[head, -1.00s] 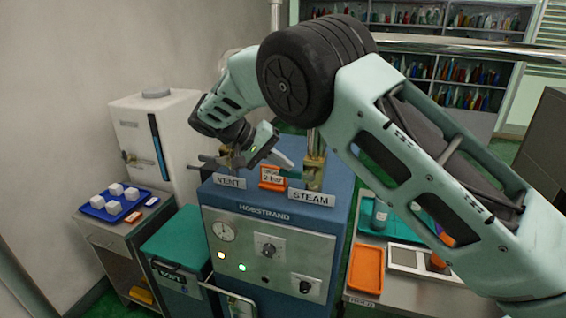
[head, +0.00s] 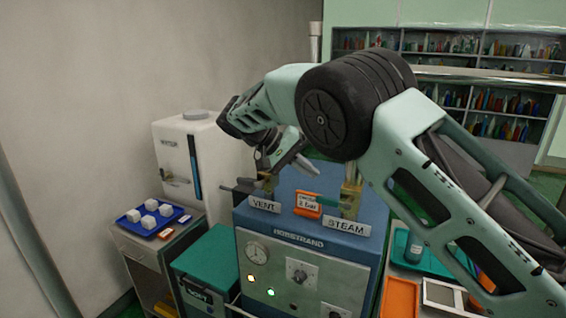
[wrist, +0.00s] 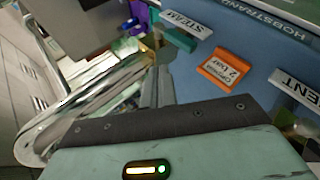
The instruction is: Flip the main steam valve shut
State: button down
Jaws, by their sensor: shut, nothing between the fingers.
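The steam valve (head: 351,192), a brass fitting, stands on the blue machine top (head: 375,207) behind the STEAM plate (head: 346,226). The plate also shows in the wrist view (wrist: 187,23). The vent valve (head: 267,182) stands to the left, with a dark lever pointing left, behind the VENT plate (head: 264,204). My gripper (head: 303,162) is shut and empty, above and behind the top between the two valves. Its grey fingers also show in the wrist view (wrist: 158,87), apart from both plates.
An orange pressure card (head: 308,204) stands between the plates. A shiny metal pipe or rail (wrist: 85,100) runs close by my fingers in the wrist view. A teal bin (head: 208,262) and a blue tray (head: 148,232) of white cubes are left; an orange tray (head: 401,299) is right.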

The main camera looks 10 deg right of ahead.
jog(key=v, duration=0.6)
jog(key=shift+w+a+f+b, duration=0.2)
jog(key=shift+a+f+b, duration=0.1)
jog(key=shift+a+b, duration=0.15)
